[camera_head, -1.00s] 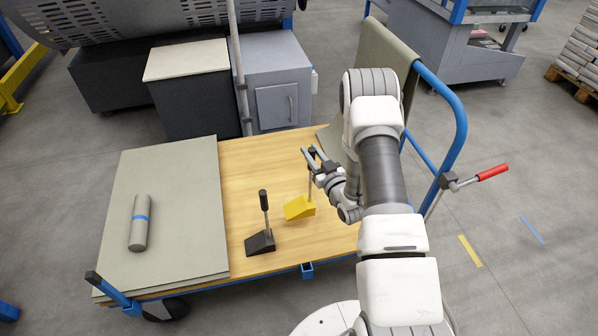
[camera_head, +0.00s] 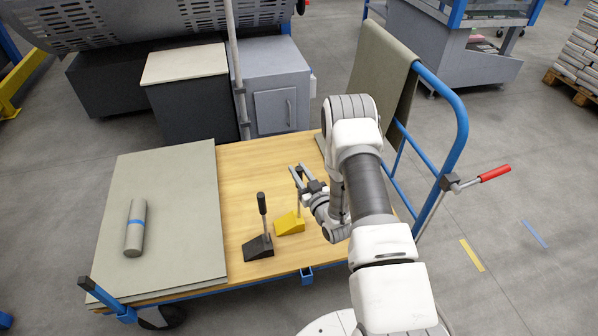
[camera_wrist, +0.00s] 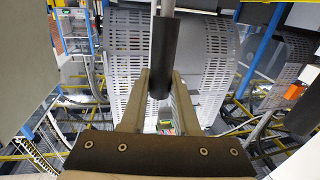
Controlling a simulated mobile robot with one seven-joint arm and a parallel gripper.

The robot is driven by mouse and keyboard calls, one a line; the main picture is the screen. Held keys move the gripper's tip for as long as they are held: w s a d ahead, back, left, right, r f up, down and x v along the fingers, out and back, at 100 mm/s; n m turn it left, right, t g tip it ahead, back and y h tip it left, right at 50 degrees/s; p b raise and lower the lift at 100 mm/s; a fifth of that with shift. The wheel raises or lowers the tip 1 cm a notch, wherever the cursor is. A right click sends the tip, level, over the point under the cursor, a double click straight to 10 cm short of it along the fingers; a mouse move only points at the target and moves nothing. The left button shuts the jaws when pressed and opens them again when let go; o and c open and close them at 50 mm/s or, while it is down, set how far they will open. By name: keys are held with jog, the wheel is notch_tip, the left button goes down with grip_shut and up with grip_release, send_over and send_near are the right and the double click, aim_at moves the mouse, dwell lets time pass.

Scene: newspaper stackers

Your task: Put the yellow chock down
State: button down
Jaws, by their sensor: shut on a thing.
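The yellow chock (camera_head: 290,224) is a small wedge with an upright handle, over the wooden top of the cart (camera_head: 238,185). My gripper (camera_head: 297,171) is shut on its handle, above the wedge. In the wrist view, the dark handle grip (camera_wrist: 160,60) stands between the two fingers of my gripper (camera_wrist: 157,88). The yellow wedge itself is out of that view. The chock looks level and at or very near the wood; I cannot tell if it touches. A black chock (camera_head: 258,247) with an upright black handle stands close on its left.
A grey board stack (camera_head: 165,190) with a grey roll (camera_head: 135,228) covers the cart's left side. A blue push rail (camera_head: 462,130) and a red-tipped lever (camera_head: 494,173) stand at the right. Bare wood lies behind the chocks.

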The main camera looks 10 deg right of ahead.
jog(key=c, duration=0.7)
grip_release()
jog(key=shift+o, duration=0.2)
